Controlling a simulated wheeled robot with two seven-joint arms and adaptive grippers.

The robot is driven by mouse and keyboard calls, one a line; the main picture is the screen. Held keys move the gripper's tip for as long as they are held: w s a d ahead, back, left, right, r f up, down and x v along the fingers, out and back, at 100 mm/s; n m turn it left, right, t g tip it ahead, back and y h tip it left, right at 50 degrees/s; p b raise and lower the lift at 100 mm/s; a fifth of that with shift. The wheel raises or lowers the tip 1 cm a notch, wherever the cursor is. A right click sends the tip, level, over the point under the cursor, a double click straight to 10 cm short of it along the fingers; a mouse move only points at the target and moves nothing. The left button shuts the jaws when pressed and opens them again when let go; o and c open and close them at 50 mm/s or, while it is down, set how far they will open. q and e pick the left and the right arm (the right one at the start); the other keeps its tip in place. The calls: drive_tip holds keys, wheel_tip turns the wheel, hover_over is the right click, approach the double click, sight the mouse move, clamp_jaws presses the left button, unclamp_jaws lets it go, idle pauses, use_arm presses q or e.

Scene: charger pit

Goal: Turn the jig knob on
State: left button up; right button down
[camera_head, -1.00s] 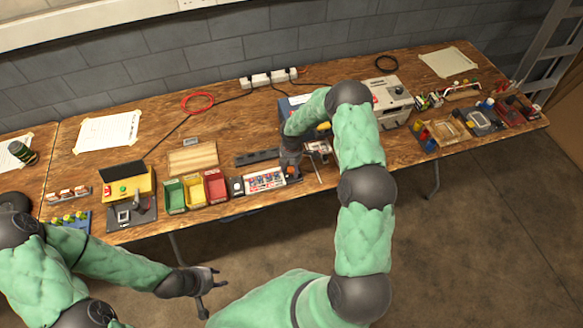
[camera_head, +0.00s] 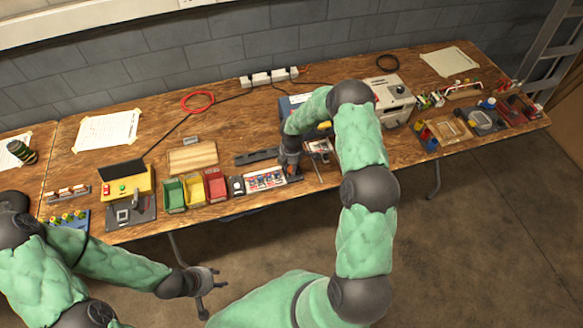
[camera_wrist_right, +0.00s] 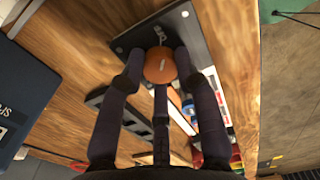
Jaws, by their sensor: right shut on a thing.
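The orange round knob (camera_wrist_right: 160,66) sits on a dark jig plate (camera_wrist_right: 190,32) in the right wrist view, with a small metal piece beside it on the plate. My right gripper (camera_wrist_right: 155,70) is shut on the knob, its dark fingers around its sides. In the head view my right gripper (camera_head: 291,170) is low at the table's front edge, and it and the arm hide most of the jig. My left gripper (camera_head: 209,281) is open and empty, in front of the table and away from it.
Green, yellow and red bins (camera_head: 194,191) and a tray of small parts (camera_head: 265,180) stand left of the right gripper. A dark blue box (camera_wrist_right: 28,88) is close by in the wrist view. A grey machine (camera_head: 392,100) stands to the right.

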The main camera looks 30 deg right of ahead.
drive_tip(key=m+b, duration=0.3)
drive_tip(key=m, duration=0.2)
drive_tip(key=shift+d+f, duration=0.1)
drive_tip(key=m+b, duration=0.3)
drive_tip(key=m, duration=0.3)
drive_tip(key=shift+s, duration=0.1)
drive_tip(key=m+b, duration=0.3)
drive_tip(key=m, duration=0.3)
drive_tip(key=m+b, duration=0.1)
drive_tip(key=m, duration=0.4)
drive_tip(key=shift+b, duration=0.35)
drive_tip(key=shift+s+a+m, duration=0.1)
drive_tip(key=shift+a+m, duration=0.1)
drive_tip(key=shift+m, duration=0.1)
drive_tip(key=c, duration=0.9)
unclamp_jaws()
drive_tip(key=shift+r, duration=0.2)
